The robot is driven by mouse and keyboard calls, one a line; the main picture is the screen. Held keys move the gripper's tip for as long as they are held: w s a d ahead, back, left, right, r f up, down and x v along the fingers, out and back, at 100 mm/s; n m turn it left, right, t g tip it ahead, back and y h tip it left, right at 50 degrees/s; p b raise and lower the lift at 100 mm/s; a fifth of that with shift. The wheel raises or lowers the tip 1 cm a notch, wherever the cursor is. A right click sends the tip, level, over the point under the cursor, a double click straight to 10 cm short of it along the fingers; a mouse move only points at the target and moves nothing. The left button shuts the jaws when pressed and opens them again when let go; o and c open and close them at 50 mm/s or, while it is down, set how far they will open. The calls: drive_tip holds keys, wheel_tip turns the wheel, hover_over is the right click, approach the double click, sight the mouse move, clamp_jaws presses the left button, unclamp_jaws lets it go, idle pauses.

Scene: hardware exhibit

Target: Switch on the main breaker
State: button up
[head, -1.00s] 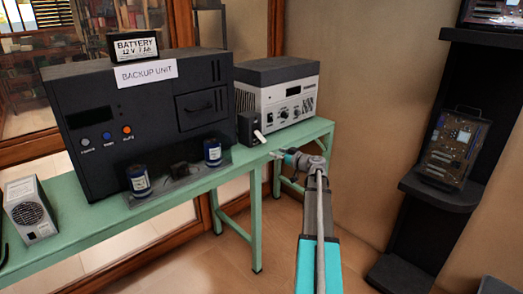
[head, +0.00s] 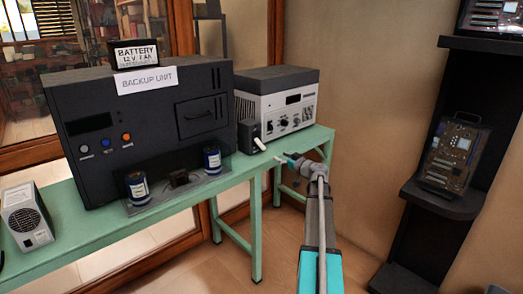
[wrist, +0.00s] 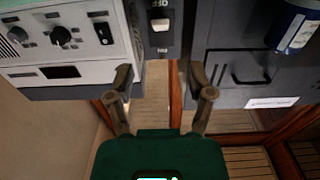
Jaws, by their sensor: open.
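The main breaker (head: 250,135) is a small dark box on the green bench, between the black backup unit and the grey-white device. Its white lever (head: 260,144) sticks out of the front. In the wrist view the breaker (wrist: 163,42) is at the top middle, with a white lever (wrist: 160,25) beside an inverted "OFF" label. My gripper (head: 283,157) is in front and right of the lever in the head view, apart from it. In the wrist view my gripper (wrist: 160,77) has its two fingers spread wide, with nothing between them.
The black backup unit (head: 150,150) stands left of the breaker, with blue cans (head: 212,160) before it. The grey-white device (head: 290,105) stands close on the right. The green bench (head: 190,195) carries them. A dark shelf (head: 440,205) holds a circuit board. Floor before the bench is clear.

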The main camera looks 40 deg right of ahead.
sight(264, 149)
drive_tip(key=w, duration=0.7)
drive_tip(key=w+a, duration=0.1)
drive_tip(key=w, duration=0.3)
drive_tip(key=shift+w, duration=0.25)
